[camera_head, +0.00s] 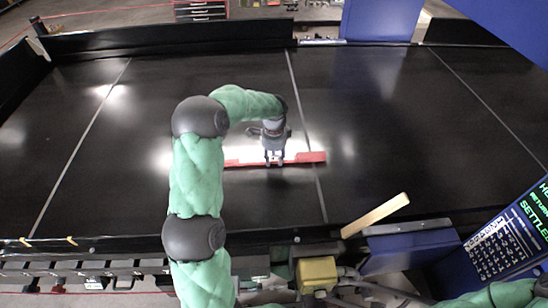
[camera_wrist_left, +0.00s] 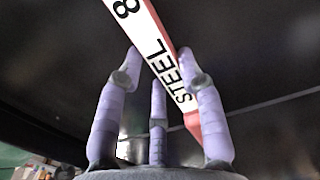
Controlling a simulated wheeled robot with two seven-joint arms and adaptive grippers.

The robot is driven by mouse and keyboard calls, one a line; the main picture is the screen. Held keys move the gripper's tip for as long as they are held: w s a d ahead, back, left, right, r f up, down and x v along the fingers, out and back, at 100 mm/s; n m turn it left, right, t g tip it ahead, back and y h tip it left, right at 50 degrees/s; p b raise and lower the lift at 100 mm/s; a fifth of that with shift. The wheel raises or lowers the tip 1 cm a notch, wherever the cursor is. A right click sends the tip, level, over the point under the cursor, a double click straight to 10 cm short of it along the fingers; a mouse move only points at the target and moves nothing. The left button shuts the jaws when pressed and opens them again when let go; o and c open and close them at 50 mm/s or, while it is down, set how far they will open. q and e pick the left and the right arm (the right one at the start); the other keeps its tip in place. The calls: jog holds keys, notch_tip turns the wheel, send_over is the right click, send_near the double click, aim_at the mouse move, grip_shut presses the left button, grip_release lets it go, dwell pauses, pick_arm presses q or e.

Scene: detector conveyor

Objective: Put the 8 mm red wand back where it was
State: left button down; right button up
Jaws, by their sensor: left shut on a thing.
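The red wand (camera_head: 304,157) is a long thin bar lying nearly level across my left gripper (camera_head: 274,158) in the head view, over the black conveyor belt (camera_head: 385,135). Whether it touches the belt is unclear. In the left wrist view the wand (camera_wrist_left: 163,55) shows a white face with "8" and "STEEL" and a red end. My left gripper (camera_wrist_left: 160,62) is shut on it, with purplish fingers on both sides. In the head view the wand sticks out on both sides of the gripper. My right gripper cannot be made out.
A dark rail (camera_head: 115,266) with several fittings runs along the near left edge. A blue frame (camera_head: 382,18) rises behind. The belt is otherwise clear.

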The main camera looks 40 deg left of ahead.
aim_at(274, 160)
pick_arm(q)
jog(key=shift+f, duration=0.2)
jog(key=c, duration=0.8)
grip_release()
jog(key=shift+r, duration=0.2)
notch_tip(274, 160, up, 12)
jog(key=b, duration=0.1)
